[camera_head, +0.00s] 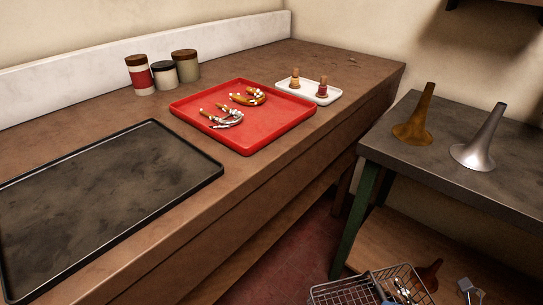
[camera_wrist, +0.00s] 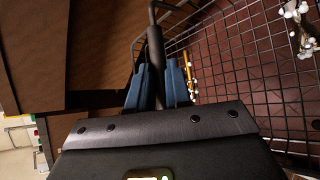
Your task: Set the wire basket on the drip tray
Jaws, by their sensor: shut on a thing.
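The wire basket (camera_head: 345,292) is at the bottom edge of the head view, beside the counter, and its lower part is cut off. White-knobbed brass pieces show inside it. In the wrist view the basket's wire mesh (camera_wrist: 232,55) fills the right side. My gripper (camera_wrist: 158,88) has its blue fingers shut around the basket's dark handle bar (camera_wrist: 155,48). A large dark tray with a raised rim, which looks like the drip tray (camera_head: 110,190), lies flat and empty on the counter at left in the head view.
A red tray (camera_head: 290,128) with two horn pieces lies behind the dark tray. Lidded jars (camera_head: 163,74) and a white tray (camera_head: 284,91) with two small bottles stand farther back. A side table (camera_head: 455,180) at right holds two bells. The counter's front edge is between basket and dark tray.

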